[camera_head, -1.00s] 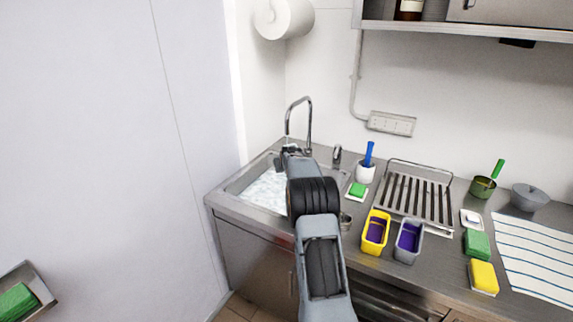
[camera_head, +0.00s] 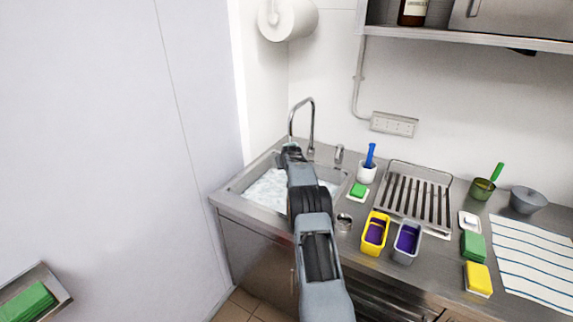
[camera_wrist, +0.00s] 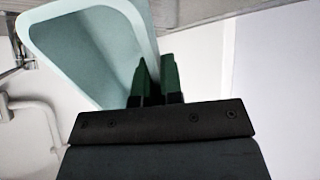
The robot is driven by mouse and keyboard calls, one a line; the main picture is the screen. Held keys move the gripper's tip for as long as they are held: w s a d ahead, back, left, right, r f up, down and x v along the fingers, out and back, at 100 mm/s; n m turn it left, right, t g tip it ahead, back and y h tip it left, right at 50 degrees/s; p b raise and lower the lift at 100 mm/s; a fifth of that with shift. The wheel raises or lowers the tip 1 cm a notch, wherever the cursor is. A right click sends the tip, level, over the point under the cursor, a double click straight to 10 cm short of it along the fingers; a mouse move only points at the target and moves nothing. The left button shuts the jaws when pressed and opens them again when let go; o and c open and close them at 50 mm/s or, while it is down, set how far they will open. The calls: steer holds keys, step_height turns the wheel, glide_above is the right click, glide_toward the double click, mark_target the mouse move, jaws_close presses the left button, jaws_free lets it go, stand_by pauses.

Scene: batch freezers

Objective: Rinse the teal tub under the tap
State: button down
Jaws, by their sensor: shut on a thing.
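The teal tub (camera_wrist: 85,50) fills the upper left of the wrist view, tilted, with its open side towards the camera. My gripper (camera_wrist: 157,72) has its green fingers closed on the tub's wall at its right edge. In the head view my gripper (camera_head: 291,150) is over the back of the sink, close to the chrome tap (camera_head: 311,125). There the tub is almost wholly hidden by my arm. The sink basin (camera_head: 235,189) holds whitish, foamy-looking contents. I cannot tell whether water runs from the tap or touches the tub.
Right of the sink stand a holder with a blue-handled brush (camera_head: 367,172), a green sponge (camera_head: 358,190), a drying rack (camera_head: 419,222), a yellow tub (camera_head: 375,248) and a grey tub (camera_head: 407,258). A paper roll (camera_head: 291,19) hangs above. A wall closes off the left.

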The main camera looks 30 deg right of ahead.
steer(key=shift+d, duration=0.2)
stand_by(0.3)
steer(key=shift+s+d+b, duration=0.25)
steer(key=shift+d+b, duration=0.05)
steer(key=shift+d, duration=0.05)
steer(key=shift+s+a+f+b, duration=0.15)
steer(key=shift+s+b, duration=0.2)
steer(key=shift+b, duration=0.55)
steer(key=shift+s+a+b, duration=0.3)
steer(key=shift+s+b, duration=0.45)
steer(key=shift+b, duration=0.3)
steer(key=s+b, duration=0.1)
steer(key=b, duration=0.1)
steer(key=s+a+b, duration=0.1)
steer(key=s+b, duration=0.1)
steer(key=s+a+b, duration=0.1)
steer(key=s+b, duration=0.1)
steer(key=shift+a, duration=0.15)
